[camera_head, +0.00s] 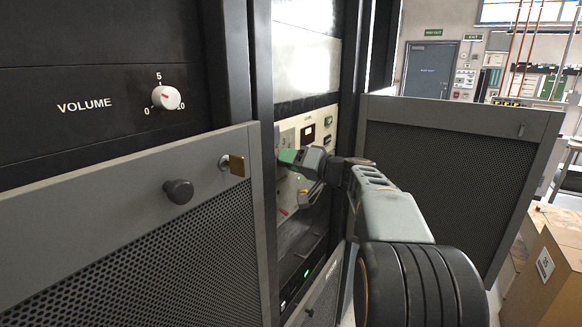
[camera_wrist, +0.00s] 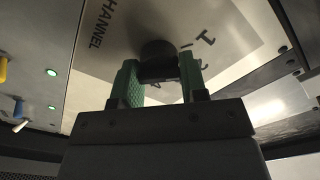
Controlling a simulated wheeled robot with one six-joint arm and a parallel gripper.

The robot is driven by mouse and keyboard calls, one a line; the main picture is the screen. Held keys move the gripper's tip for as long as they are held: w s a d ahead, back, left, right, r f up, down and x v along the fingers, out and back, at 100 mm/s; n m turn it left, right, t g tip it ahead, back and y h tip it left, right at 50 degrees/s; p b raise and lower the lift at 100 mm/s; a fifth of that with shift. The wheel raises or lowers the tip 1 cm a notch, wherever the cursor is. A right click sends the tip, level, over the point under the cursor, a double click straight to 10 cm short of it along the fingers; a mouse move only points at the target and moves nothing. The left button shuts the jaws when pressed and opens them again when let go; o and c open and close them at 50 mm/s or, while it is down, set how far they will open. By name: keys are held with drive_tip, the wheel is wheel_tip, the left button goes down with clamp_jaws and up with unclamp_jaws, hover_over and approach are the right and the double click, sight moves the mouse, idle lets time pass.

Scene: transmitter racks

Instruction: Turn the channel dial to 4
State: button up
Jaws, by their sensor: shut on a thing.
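The channel dial (camera_wrist: 158,52) is a dark round knob on a pale panel in the wrist view. The word CHANNEL and a 1 are printed near it; the other marks are hidden or cut off, so I cannot tell which number it points to. My gripper (camera_wrist: 160,82) has green fingertips on either side of the dial and is shut on it. In the head view my gripper (camera_head: 291,157) reaches into the open rack against the pale panel (camera_head: 292,128); the dial is hidden there behind the gripper.
A perforated door (camera_head: 440,150) stands open to the right of my arm. Another grey door (camera_head: 120,230) with a knob and a key is at the left, below a VOLUME dial (camera_head: 166,97). Cardboard boxes (camera_head: 550,262) stand at the right. Green lights (camera_wrist: 51,72) show beside the panel.

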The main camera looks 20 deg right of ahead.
drive_tip(key=m+b, duration=0.2)
drive_tip(key=m, duration=0.2)
drive_tip(key=shift+f+m, duration=0.15)
drive_tip(key=shift+m, duration=0.15)
drive_tip(key=m, duration=0.5)
drive_tip(key=shift+m, duration=0.3)
drive_tip(key=m+p, duration=0.1)
drive_tip(key=m, duration=0.4)
drive_tip(key=shift+p, duration=0.35)
drive_tip(key=m+p, duration=0.2)
drive_tip(key=m, duration=0.3)
drive_tip(key=shift+m+p, duration=0.4)
drive_tip(key=shift+f, duration=0.1)
drive_tip(key=o, duration=0.9)
